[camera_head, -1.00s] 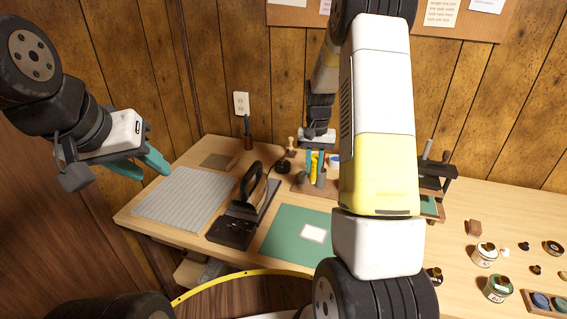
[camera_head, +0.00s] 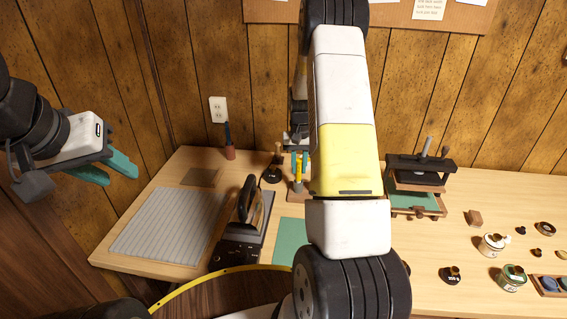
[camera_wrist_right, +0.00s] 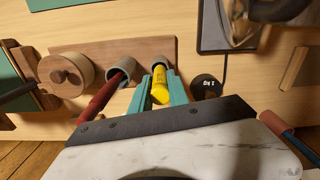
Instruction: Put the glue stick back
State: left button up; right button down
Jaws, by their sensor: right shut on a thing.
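The yellow glue stick (camera_wrist_right: 160,86) is between the teal fingers of my right gripper (camera_wrist_right: 160,90), which is shut on it. Its far end meets the mouth of a grey cup (camera_wrist_right: 159,59) on a wooden holder (camera_wrist_right: 98,50); I cannot tell how deep it sits. In the head view the glue stick (camera_head: 298,168) and right gripper (camera_head: 299,160) show small at the back of the table, partly hidden by my right arm. My left gripper (camera_head: 107,170) is open and empty, left of the table.
A second grey cup (camera_wrist_right: 122,68) beside it holds a red-handled tool (camera_wrist_right: 98,98). A round wooden pot (camera_wrist_right: 67,76) stands nearby. The iron (camera_head: 251,205), grey mat (camera_head: 170,220) and small press (camera_head: 420,172) stand around. Jars (camera_head: 492,244) are at right.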

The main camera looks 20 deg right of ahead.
aim_at(298, 180)
jog(key=shift+f, duration=1.65)
jog(key=shift+f, duration=0.15)
jog(key=c, duration=1.3)
grip_release()
